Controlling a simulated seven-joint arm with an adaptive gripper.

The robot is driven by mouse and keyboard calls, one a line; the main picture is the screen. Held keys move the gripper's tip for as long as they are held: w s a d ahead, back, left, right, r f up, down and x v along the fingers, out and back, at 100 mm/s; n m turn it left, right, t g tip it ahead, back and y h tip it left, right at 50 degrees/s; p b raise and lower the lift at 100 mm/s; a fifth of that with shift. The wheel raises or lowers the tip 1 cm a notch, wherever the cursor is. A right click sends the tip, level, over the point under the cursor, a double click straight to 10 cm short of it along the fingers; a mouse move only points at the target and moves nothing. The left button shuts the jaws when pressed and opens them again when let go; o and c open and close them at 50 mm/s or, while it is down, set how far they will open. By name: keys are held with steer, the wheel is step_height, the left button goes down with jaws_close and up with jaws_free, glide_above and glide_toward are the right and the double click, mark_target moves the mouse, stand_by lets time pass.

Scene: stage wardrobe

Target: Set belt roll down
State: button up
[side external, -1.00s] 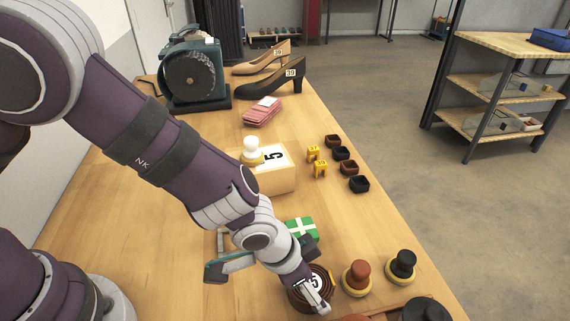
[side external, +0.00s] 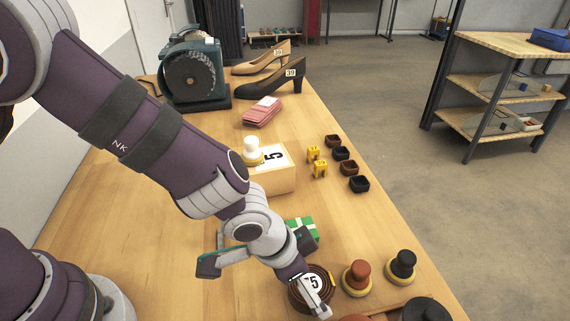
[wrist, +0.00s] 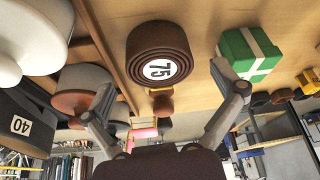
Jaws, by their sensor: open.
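The belt roll (side external: 297,294) is a dark brown coil with a white "75" label, resting on the wooden table near the front in the side external view. In the wrist view the belt roll (wrist: 158,36) is at top centre, its label facing the camera. My gripper (wrist: 163,80) is open, one finger to each side of the roll in the wrist view, with nothing visibly held. In the side external view my gripper (side external: 318,304) overlaps the roll and hides part of it; whether a finger touches it I cannot tell.
A green box with a white cross (side external: 301,227) stands just behind the roll. A brown stamp-like knob (side external: 357,277) and a black one (side external: 401,265) stand to its right.

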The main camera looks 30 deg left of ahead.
steer(key=v, duration=1.1)
steer(key=s+a+r+n+t+y, duration=0.1)
steer(key=s+a+r+n, duration=0.1)
steer(key=a, duration=0.7)
steer(key=s+a+r+n+y, duration=0.1)
steer(key=a+r+n, duration=0.3)
steer(key=a, duration=0.6)
step_height(320, 180, up, 2)
steer(key=shift+s+r+n+t+y, duration=0.1)
steer(key=shift+s+n+t+y, duration=0.25)
steer(key=shift+s, duration=0.25)
